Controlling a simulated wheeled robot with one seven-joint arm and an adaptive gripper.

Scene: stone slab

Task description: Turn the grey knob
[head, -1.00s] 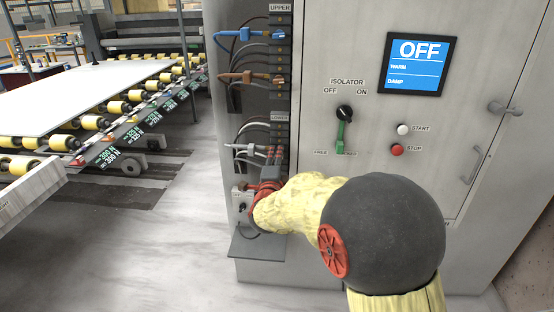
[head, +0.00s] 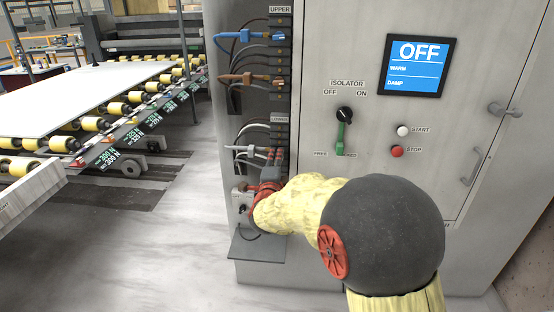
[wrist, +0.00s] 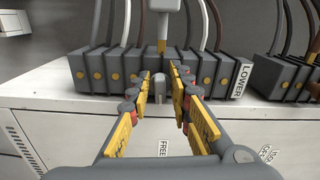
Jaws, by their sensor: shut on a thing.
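A white plug (wrist: 162,18) and several cables stand close beyond my fingers.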

